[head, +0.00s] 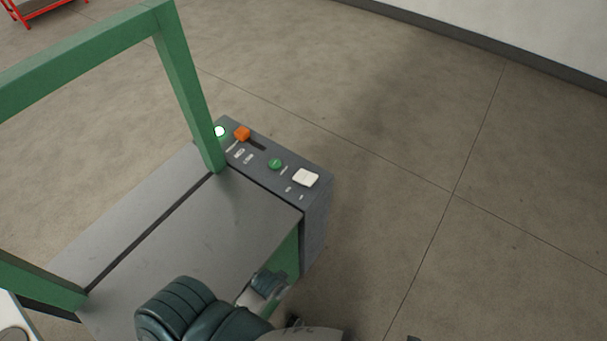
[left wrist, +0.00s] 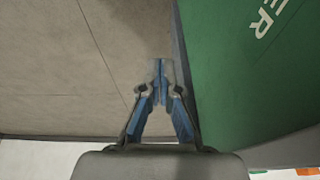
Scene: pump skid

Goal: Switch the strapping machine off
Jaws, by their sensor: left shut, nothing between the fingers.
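The strapping machine has a grey top (head: 210,215) and a green arch (head: 187,85) in the head view. Its dark control panel (head: 315,205) lies along the far right edge. On it are a lit green lamp (head: 219,131), an orange knob (head: 242,133) beside a slot, a green button (head: 275,163) and a white switch-like pad (head: 306,177). In the left wrist view my left gripper (left wrist: 159,72) is shut and empty, beside the machine's green side (left wrist: 240,80). No gripper fingers are clearly visible in the head view; my right gripper is not seen.
Open concrete floor (head: 430,170) lies right of and beyond the machine. A pale wall (head: 530,30) with a dark skirting is at the upper right. A red frame (head: 32,10) stands at the upper left. My dark arm parts cover the machine's near edge.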

